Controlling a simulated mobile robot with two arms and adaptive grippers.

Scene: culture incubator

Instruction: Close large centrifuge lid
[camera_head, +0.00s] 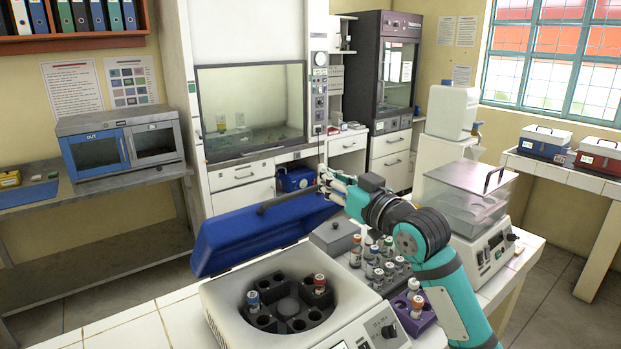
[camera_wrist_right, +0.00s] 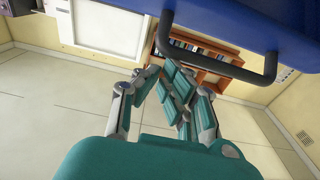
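The large centrifuge (camera_head: 222,302) stands on the white bench at the bottom of the head view. Its blue lid (camera_head: 255,238) is raised at the back, leaving the dark rotor (camera_head: 289,311) uncovered. The lid has a dark bar handle (camera_head: 290,199), also seen in the wrist view (camera_wrist_right: 217,67) below the blue lid (camera_wrist_right: 235,18). My right gripper (camera_head: 328,181) is close to the handle's right end. In the wrist view its teal fingers (camera_wrist_right: 158,76) converge just short of the handle, which is not between them; how far they are open is unclear. My left gripper is out of view.
Two capped tubes stand in the rotor. Right of the lid are a grey lidded box (camera_head: 334,238), several vials and a purple rack (camera_head: 414,318), close under my right arm. A machine with a clear cover (camera_head: 470,195) stands at the right.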

